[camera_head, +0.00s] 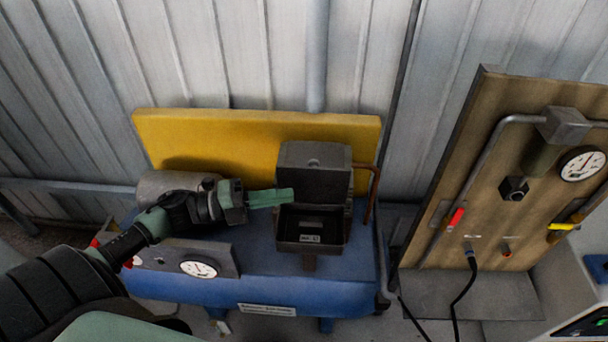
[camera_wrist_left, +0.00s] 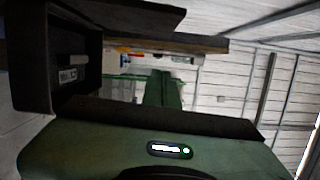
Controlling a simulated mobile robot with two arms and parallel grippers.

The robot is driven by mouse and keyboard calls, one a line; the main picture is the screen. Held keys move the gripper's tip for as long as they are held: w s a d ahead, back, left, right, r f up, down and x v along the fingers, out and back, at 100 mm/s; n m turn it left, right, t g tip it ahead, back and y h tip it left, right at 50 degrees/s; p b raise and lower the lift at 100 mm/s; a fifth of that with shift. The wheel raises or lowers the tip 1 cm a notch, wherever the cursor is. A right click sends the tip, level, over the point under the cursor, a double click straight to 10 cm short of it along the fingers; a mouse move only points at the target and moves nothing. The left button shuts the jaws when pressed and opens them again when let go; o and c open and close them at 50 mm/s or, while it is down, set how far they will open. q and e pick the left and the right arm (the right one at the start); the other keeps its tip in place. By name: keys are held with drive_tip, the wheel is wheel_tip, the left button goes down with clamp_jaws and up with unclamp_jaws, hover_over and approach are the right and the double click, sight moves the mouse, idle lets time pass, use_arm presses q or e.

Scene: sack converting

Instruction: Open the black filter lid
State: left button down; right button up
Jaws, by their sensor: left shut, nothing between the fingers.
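The black filter lid (camera_head: 314,172) stands raised, hinged at the back of the black filter box (camera_head: 310,245), whose inside shows with a small pale label. In the left wrist view the box (camera_wrist_left: 33,70) is at the left, and a dark panel that looks like the lid (camera_wrist_left: 130,14) runs along the top. My left gripper (camera_head: 290,197) is shut and empty, with its green fingers at the left side of the opening, between lid and box. I cannot tell whether they touch the lid. The fingers also show in the left wrist view (camera_wrist_left: 163,90). My right gripper is not in view.
The box sits on a blue machine (camera_head: 350,265) with a yellow back panel (camera_head: 210,135). A grey cylinder (camera_head: 160,187) and a gauge (camera_head: 199,268) are near my left arm. A copper-coloured pipe (camera_head: 374,190) is right of the box. A wooden gauge board (camera_head: 490,190) stands further right.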

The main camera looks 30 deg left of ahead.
sight(313, 181)
use_arm(q)
drive_tip(key=w+d+p, duration=0.2)
drive_tip(key=w, duration=0.5)
drive_tip(key=shift+r, duration=0.15)
drive_tip(key=shift+s, duration=0.1)
